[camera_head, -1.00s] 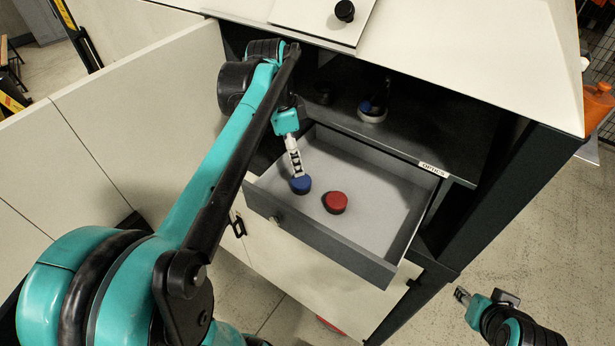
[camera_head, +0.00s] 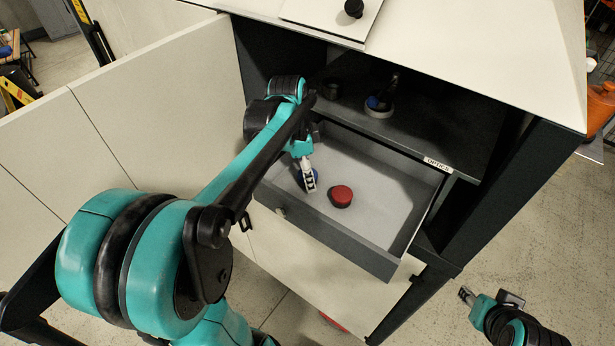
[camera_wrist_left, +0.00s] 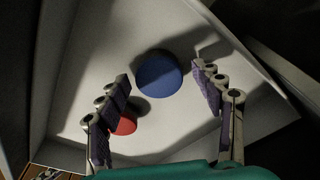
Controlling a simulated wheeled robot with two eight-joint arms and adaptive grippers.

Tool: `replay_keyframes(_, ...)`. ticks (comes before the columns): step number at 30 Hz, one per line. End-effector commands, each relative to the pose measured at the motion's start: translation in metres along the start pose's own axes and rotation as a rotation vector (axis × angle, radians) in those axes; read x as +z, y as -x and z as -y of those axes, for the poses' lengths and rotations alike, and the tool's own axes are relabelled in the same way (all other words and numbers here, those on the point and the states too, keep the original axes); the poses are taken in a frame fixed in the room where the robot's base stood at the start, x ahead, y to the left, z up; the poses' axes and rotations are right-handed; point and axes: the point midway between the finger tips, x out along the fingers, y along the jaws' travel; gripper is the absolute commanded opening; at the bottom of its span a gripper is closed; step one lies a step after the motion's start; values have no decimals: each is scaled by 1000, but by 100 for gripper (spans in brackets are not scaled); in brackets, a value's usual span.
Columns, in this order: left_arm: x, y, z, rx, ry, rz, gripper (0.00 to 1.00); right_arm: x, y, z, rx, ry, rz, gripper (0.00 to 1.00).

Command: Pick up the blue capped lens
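The blue capped lens (camera_wrist_left: 159,74) lies in the open drawer. In the head view the blue lens (camera_head: 311,176) is partly hidden behind my left gripper (camera_head: 308,180). In the left wrist view my left gripper (camera_wrist_left: 162,95) is open, with its two fingers spread apart and the blue lens beyond and between them, not touching either. A red capped lens (camera_head: 341,196) lies to the right of the blue one in the head view; it also shows beside the left finger in the wrist view (camera_wrist_left: 124,123). My right gripper (camera_head: 466,294) is at the lower right, outside the cabinet.
The drawer (camera_head: 345,243) is pulled out under a dark shelf (camera_head: 440,125) labelled "OPTICS". A ring-shaped part with blue (camera_head: 378,106) stands on the shelf. A cabinet door (camera_head: 165,110) stands open on the left. The drawer's right side is clear.

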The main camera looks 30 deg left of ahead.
Motion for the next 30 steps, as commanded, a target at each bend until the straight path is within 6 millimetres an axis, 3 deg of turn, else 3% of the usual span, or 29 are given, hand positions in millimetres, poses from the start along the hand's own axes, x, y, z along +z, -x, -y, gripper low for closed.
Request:
replay_keyframes(1,0,0,0,0,0,0,48,0,0,0,0,0,0,40)
replay_keyframes(5,0,0,0,0,0,0,14,0,0,0,0,0,0,40)
replay_keyframes(20,-3,7,-4,0,-1,0,13,2,-3,0,0,0,0,40)
replay_keyframes(30,-12,65,-4,0,0,0,13,4,-6,0,0,0,0,40)
